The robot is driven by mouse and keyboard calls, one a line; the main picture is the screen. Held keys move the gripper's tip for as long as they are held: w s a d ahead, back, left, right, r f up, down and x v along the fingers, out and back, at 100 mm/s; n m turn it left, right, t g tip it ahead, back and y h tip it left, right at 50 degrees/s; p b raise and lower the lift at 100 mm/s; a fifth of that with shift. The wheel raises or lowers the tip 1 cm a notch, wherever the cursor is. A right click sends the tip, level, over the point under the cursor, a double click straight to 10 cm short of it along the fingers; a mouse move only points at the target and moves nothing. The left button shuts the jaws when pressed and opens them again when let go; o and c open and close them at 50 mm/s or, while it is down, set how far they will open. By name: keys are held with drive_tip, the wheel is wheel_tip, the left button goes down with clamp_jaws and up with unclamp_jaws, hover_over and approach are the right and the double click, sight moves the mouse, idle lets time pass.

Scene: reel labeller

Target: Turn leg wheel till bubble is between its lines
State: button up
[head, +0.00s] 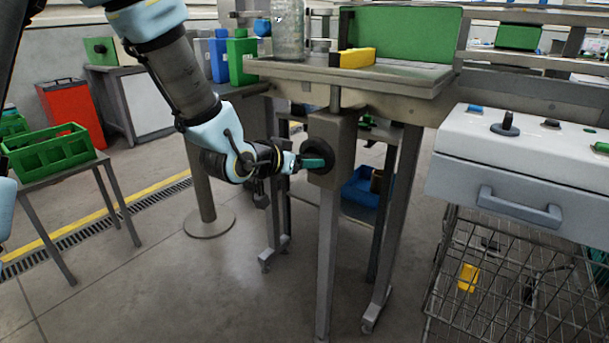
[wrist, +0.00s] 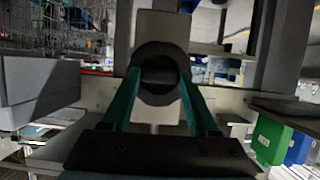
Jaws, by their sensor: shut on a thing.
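The leg wheel (head: 325,150) is a dark round handwheel on the side of a grey box on the table leg. In the wrist view the black wheel (wrist: 160,98) faces me, with a bar across its middle. My gripper (head: 312,161) is at the wheel, low under the table top. Its two teal fingers (wrist: 160,77) lie on either side of the wheel and are shut on it. The fingers hide part of the wheel in the head view. I cannot make out a bubble or its lines in either view.
The table top (head: 300,70) above carries a glass jar (head: 288,30), a yellow block (head: 357,58) and a green panel (head: 400,34). A white drawer unit (head: 480,160) over a wire cart (head: 490,285) stands right. A green crate (head: 50,155) is left. Floor in front is clear.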

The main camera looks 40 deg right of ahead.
drive_tip(key=shift+m+t+b, duration=0.6)
drive_tip(key=shift+m+b, duration=0.1)
drive_tip(key=shift+b, duration=0.65)
drive_tip(key=o, duration=1.4)
drive_tip(key=shift+s, duration=0.1)
drive_tip(key=b+v, duration=0.1)
drive_tip(key=v, duration=0.9)
drive_tip(key=shift+s+a+r, duration=0.1)
drive_tip(key=shift+a+r, duration=0.15)
drive_tip(key=shift+a, duration=0.05)
